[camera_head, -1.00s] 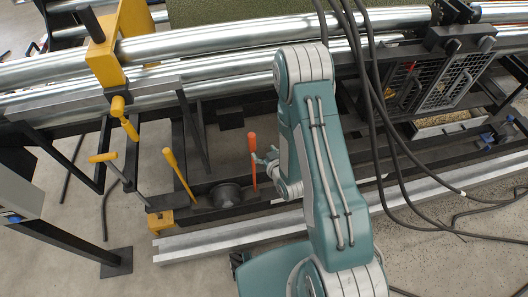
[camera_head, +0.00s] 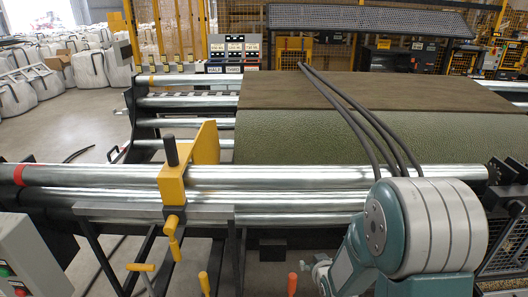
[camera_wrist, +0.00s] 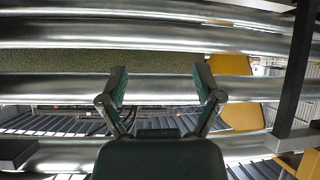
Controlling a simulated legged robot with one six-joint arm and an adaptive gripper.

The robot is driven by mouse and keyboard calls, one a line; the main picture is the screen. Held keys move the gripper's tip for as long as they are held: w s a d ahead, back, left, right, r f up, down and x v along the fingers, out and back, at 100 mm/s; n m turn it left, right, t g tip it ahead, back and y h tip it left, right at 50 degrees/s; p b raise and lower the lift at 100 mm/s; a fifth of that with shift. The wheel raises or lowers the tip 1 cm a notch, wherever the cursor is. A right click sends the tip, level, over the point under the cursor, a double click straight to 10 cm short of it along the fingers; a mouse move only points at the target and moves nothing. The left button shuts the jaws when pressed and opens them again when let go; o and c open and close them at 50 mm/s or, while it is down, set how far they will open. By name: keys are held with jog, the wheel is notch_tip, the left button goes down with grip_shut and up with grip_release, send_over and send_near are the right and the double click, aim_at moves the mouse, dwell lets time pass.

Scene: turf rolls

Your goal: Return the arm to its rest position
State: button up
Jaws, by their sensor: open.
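My teal arm is folded at the lower right of the head view, with its large grey-banded joint (camera_head: 432,225) in front of the steel rollers. My gripper shows in the wrist view (camera_wrist: 161,84), its two fingers spread wide with nothing between them. Beyond the fingers are steel rollers (camera_wrist: 60,88) and a strip of green turf (camera_wrist: 60,62). In the head view only part of the wrist end shows, left of the joint, close to an orange-tipped handle (camera_head: 292,283). Contact with that handle cannot be told.
A yellow bracket (camera_head: 174,183) clasps the front roller (camera_head: 300,177). Yellow handles (camera_head: 173,245) stand below it. A turf sheet (camera_head: 330,135) lies behind, with black cables (camera_head: 350,110) crossing it. A control box (camera_head: 30,255) stands at the left.

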jog(key=s+d+r+m+g+h, duration=0.15)
jog(key=s+r+g, duration=0.25)
jog(key=s+r, duration=1.4)
jog(key=s+r+g, duration=0.1)
jog(key=s+r, duration=0.4)
jog(key=s, duration=0.2)
jog(key=shift+s+a+m, duration=0.35)
